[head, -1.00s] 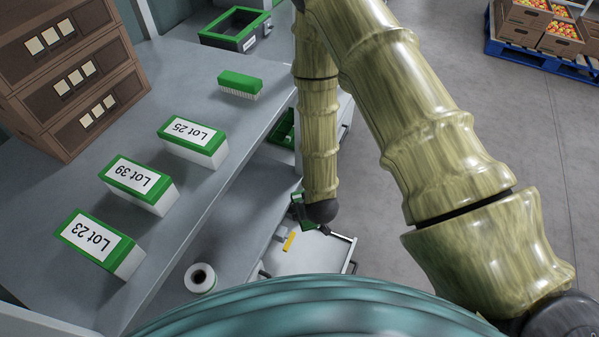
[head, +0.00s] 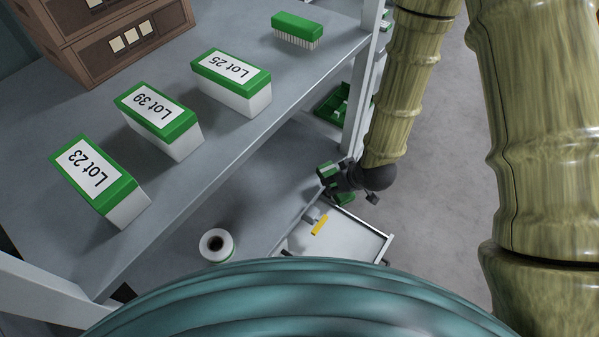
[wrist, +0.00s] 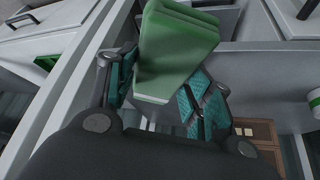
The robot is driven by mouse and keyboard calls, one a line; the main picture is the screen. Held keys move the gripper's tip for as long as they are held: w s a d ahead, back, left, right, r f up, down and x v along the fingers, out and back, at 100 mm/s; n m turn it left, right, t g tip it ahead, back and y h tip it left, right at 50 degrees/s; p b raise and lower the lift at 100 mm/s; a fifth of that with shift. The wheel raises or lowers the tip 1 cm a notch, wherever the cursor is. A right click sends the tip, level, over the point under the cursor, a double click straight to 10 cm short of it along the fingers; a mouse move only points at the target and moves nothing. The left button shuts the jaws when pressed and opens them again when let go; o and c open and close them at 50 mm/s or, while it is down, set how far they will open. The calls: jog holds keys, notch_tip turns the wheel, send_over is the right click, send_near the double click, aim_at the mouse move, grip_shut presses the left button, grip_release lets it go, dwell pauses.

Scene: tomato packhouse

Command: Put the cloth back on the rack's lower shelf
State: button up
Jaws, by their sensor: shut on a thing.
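The green folded cloth (wrist: 175,55) is held between the teal-padded fingers of my gripper (wrist: 165,95) in the wrist view and sticks out beyond them. In the head view my gripper (head: 340,182) is beside the rack's right end, by the lower shelf's edge, with a bit of green cloth (head: 326,172) showing. The rack's lower shelf (head: 255,170) is a grey board under the upper shelf; its left part is hidden by the upper shelf.
The upper shelf (head: 215,140) bears several green-lidded lot boxes (head: 160,120), a green brush (head: 297,30) and brown crates (head: 125,45). A white tray (head: 345,240) with a yellow item is below my gripper. A rack post (head: 362,90) stands close by.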

jog(key=a+n+b, duration=0.1)
jog(key=b, duration=0.1)
jog(key=s+a+n+y+b, duration=0.1)
jog(key=b, duration=0.2)
jog(key=shift+s+a+f+n+g, duration=0.1)
jog(key=shift+f+n+g, duration=0.3)
jog(key=w+a+b, duration=0.2)
jog(key=w, duration=0.2)
jog(key=w+a+n+b, duration=0.1)
jog(key=w+a, duration=0.2)
jog(key=w, duration=0.1)
jog(key=w+a+f+n+y+b, duration=0.1)
jog(key=w+a+b, duration=0.1)
jog(key=w, duration=0.3)
jog(key=shift+a+g+b, duration=0.3)
jog(key=shift+g+b, duration=0.05)
jog(key=shift+g, duration=0.05)
jog(key=shift+w+f, duration=0.1)
jog(key=shift+w, duration=0.05)
jog(key=shift+f+b, duration=0.6)
jog(key=shift+f, duration=1.1)
jog(key=o, duration=1.1)
jog(key=shift+f, duration=0.1)
